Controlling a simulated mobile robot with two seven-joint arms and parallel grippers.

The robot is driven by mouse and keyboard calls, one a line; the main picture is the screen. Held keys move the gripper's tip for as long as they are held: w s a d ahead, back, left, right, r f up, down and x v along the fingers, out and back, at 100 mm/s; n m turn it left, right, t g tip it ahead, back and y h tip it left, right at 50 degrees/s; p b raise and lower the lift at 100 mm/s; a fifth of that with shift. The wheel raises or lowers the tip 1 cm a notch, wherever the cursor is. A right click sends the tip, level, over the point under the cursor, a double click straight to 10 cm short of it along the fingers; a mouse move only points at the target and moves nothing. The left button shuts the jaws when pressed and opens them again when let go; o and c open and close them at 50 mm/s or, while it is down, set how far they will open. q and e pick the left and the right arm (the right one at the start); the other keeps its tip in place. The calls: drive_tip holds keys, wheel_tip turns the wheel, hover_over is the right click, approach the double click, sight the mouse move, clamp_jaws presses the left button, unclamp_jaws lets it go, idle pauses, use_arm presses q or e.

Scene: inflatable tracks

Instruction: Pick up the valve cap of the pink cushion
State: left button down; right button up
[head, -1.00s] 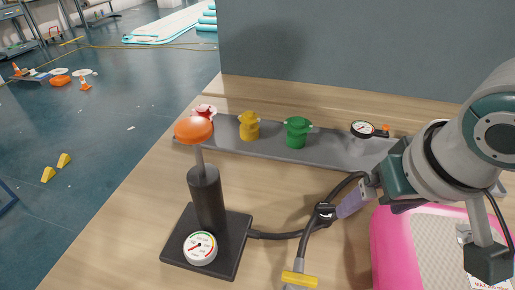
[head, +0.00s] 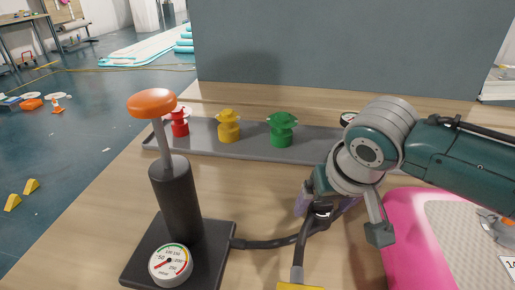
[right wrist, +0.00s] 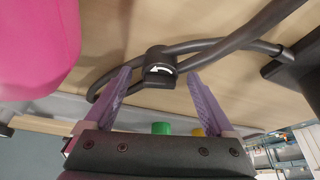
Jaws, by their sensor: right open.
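The pink cushion (head: 410,240) lies at the right of the table, with a pale textured top. A small grey and orange fitting (head: 492,225) sits on it at the picture's right edge, partly cut off; I cannot tell whether it is the valve cap. My right gripper (head: 325,205) is open, pointing down at a black hose clip (head: 320,214). In the right wrist view, the black clip (right wrist: 160,68) with a white arrow lies between or just beyond its two purple fingers; I cannot tell if they touch. The cushion (right wrist: 38,45) shows there too. My left gripper is not in view.
A black pump (head: 175,205) with an orange knob and a gauge stands at left, its hose running to the clip. A grey tray (head: 205,146) holds red (head: 180,123), yellow (head: 229,126) and green (head: 282,130) fittings. A grey panel (head: 340,50) rises behind.

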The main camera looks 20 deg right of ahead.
drive_tip(key=shift+x, duration=0.8)
drive_tip(key=shift+c, duration=0.3)
drive_tip(key=c, duration=1.3)
drive_tip(key=shift+r, duration=0.1)
